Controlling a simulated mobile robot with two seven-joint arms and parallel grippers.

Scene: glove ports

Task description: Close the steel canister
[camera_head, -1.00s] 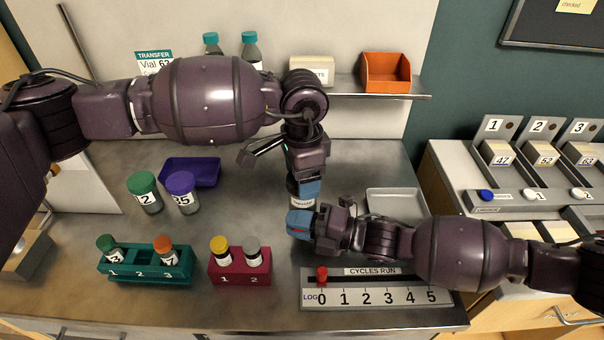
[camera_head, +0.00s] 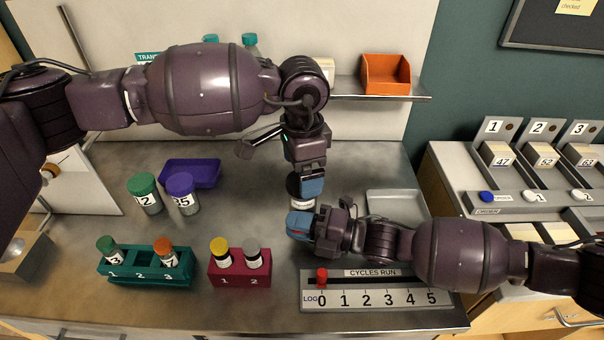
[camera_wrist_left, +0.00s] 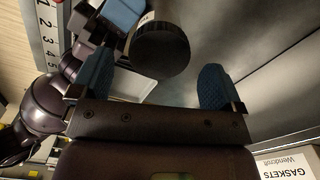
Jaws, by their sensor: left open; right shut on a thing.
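The steel canister (camera_head: 303,204) stands at the centre of the bench, mostly hidden by my grippers, with a pale label band showing. Its dark round lid (camera_wrist_left: 161,49) is in the left wrist view, between and slightly beyond the open fingers; whether it is fully seated cannot be told. My left gripper (camera_head: 308,187) is open at the canister's top, coming from above. It also shows in the left wrist view (camera_wrist_left: 157,88), with a gap to the lid. My right gripper (camera_head: 300,223) is shut on the canister's body from the front right.
A cycles slider (camera_head: 375,292) lies in front of the grippers. A crimson rack (camera_head: 240,278) and teal rack (camera_head: 145,275) hold vials at the front left. A purple tray (camera_head: 190,172) is behind two larger vials. A metal tray (camera_head: 395,203) lies right of the canister.

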